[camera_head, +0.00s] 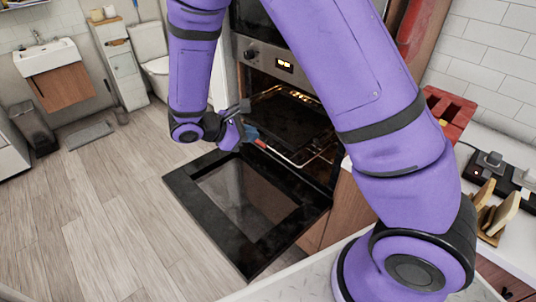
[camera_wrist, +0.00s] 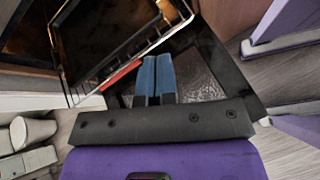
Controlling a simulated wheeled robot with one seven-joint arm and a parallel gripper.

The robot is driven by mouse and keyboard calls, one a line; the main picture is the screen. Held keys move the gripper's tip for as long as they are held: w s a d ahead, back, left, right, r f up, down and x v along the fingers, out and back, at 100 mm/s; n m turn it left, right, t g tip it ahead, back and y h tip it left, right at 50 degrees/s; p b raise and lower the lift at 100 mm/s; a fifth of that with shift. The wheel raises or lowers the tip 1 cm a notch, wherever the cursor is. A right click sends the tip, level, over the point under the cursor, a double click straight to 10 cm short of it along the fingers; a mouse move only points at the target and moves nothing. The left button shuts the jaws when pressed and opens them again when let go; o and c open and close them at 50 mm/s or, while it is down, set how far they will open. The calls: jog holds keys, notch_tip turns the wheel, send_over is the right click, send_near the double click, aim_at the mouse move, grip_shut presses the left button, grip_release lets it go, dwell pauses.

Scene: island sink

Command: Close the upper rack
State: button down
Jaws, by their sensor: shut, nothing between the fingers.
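The oven (camera_head: 262,58) stands open, its dark door (camera_head: 205,190) folded down flat. Inside its lit cavity is a dark rack with metal rails (camera_head: 325,150), seen partly behind my arm. In the wrist view a metal-edged rack (camera_wrist: 160,41) extends from the cavity at upper left, with a red strip (camera_wrist: 122,76) along its near edge. My gripper (camera_head: 252,132) is at the left of the oven opening, above the door. Its blue fingers (camera_wrist: 156,58) are together and empty, close to the rack's front edge; I cannot tell whether they touch it. Which rack level this is is unclear.
My arm covers the right side of the oven opening. A counter with a red rack (camera_head: 447,112) and a wooden holder (camera_head: 490,212) is at right. A sink (camera_head: 47,57), toilet (camera_head: 152,62) and bin (camera_head: 33,127) stand at left.

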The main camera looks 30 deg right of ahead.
aim_at(313, 125)
jog(key=w+a+f+n+t+h, duration=0.1)
jog(key=a+f+n+t, duration=0.15)
jog(key=f, duration=0.35)
jog(key=a+f+n+t+h, duration=0.1)
jog(key=a+f+n, duration=0.15)
jog(key=f, duration=0.35)
jog(key=r+x, duration=0.1)
jog(key=x, duration=1.3)
jog(key=shift+w+d+n, duration=0.2)
jog(key=shift+w+n, duration=0.05)
jog(key=shift+n, duration=0.15)
jog(key=shift+r, duration=0.15)
jog(key=w+d, duration=0.2)
jog(key=d, duration=0.5)
jog(key=w+d, duration=0.2)
jog(key=d, duration=0.5)
jog(key=w+d, duration=0.3)
jog(key=d, duration=0.5)
jog(key=shift+d, duration=0.2)
jog(key=shift+w+r, duration=0.1)
